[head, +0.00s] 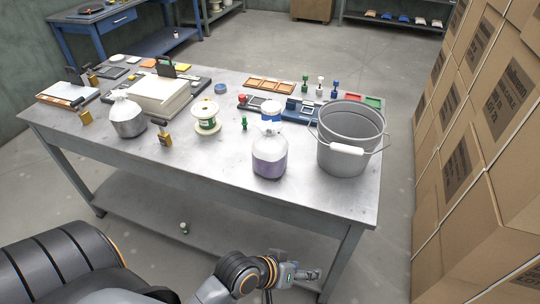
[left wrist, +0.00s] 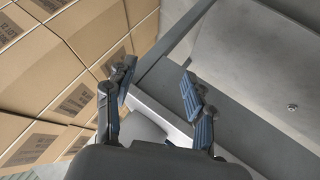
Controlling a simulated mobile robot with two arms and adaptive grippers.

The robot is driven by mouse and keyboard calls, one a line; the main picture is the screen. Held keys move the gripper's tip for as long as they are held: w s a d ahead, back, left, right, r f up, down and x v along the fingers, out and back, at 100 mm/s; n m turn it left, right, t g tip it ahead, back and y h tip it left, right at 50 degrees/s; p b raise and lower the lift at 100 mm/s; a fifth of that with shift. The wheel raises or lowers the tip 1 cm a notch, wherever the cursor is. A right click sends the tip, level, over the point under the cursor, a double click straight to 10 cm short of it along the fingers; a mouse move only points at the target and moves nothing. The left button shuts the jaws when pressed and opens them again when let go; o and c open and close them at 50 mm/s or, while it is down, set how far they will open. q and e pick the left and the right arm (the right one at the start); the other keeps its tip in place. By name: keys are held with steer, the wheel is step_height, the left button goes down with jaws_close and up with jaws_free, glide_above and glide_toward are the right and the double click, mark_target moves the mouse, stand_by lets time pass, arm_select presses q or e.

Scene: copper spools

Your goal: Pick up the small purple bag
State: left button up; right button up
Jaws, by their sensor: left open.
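The small purple bag (head: 269,163) stands upright on the metal table, near its front edge. It is clear and tied at the top, with a purple lower part. My left gripper (head: 294,279) is low in front of the table, below and apart from the bag. In the left wrist view, my left gripper (left wrist: 157,98) has its two blue-padded fingers spread with nothing between them. The bag does not show in that view. My right gripper is not in view.
A grey bucket (head: 349,140) stands right of the bag. A spool (head: 206,117) and a pale bag (head: 127,118) stand to the left. The table's front edge (head: 230,203) lies between my left gripper and the bag. Stacked cartons (head: 475,150) rise at the right.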

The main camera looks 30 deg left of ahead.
mark_target(270, 133)
arm_select(q)
steer(key=w+a+r+n+t, duration=0.1)
steer(key=w+r+n+t, duration=0.5)
steer(key=r+n, duration=0.3)
steer(key=w+r+n+t, duration=0.6)
steer(key=w+r+n, duration=0.15)
steer(key=r, duration=0.45)
steer(key=w+a+f+n+g+y, duration=0.1)
steer(key=a+f+n+g+y, duration=0.2)
steer(key=a+n+y, duration=0.75)
steer(key=a+f+n+g+y, duration=0.3)
steer(key=a+n+y, duration=0.2)
steer(key=n, duration=1)
steer(key=p+x, duration=0.2)
steer(key=x, duration=0.6)
steer(key=shift+w+a+f, duration=0.1)
steer(key=shift+w+a, duration=0.05)
steer(key=shift+a, duration=0.05)
steer(key=w+a+p, duration=0.1)
steer(key=w+a+r+p, duration=0.1)
steer(key=w+a, duration=0.1)
steer(key=shift+w+a+p, duration=0.1)
steer(key=shift+a+p, duration=0.1)
steer(key=shift+p, duration=0.1)
steer(key=shift+w+a+f, duration=0.15)
steer(key=shift+w+a, duration=0.1)
steer(key=shift+w, duration=0.1)
